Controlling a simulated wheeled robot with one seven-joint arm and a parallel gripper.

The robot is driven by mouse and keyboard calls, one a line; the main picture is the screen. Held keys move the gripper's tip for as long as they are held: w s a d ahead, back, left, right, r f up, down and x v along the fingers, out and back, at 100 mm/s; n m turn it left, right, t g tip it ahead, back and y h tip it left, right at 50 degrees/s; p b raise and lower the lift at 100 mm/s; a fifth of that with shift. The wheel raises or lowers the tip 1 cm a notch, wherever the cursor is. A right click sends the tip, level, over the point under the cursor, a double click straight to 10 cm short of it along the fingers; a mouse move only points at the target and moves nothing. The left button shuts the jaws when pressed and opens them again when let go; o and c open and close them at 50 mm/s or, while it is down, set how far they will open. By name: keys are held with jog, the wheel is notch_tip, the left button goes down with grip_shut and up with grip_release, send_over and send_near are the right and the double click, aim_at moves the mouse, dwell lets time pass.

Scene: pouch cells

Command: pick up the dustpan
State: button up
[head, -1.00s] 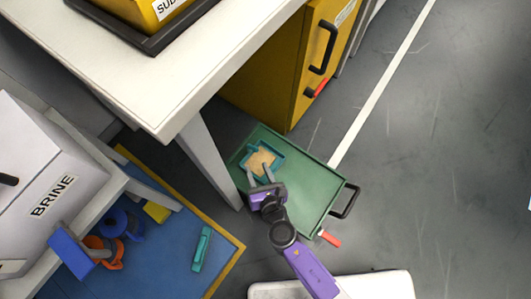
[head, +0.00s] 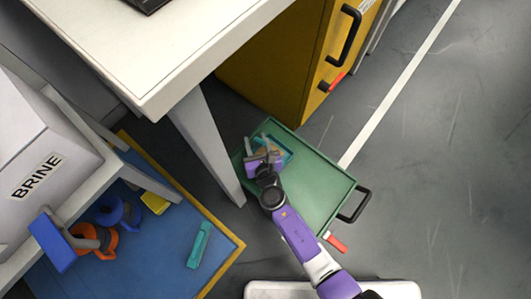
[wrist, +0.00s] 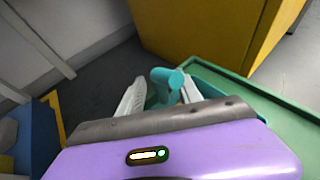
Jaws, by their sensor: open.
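The teal dustpan (head: 286,156) lies at the far left corner of the green cart top (head: 318,193), with tan material in it. My purple gripper (head: 261,148) is over the dustpan and hides part of it. In the wrist view, the teal handle (wrist: 166,78) stands up between the two pale fingers of my gripper (wrist: 161,90). The fingers are open, one on each side of it. I cannot tell whether either finger touches it.
A white table (head: 190,60) with a leg stands left of the cart, and a yellow cabinet (head: 275,70) behind it. The cart has a black handle (head: 356,206). A blue mat (head: 170,225) holds a teal item (head: 199,245). Grey floor is free at right.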

jog(key=shift+c, duration=0.4)
grip_shut()
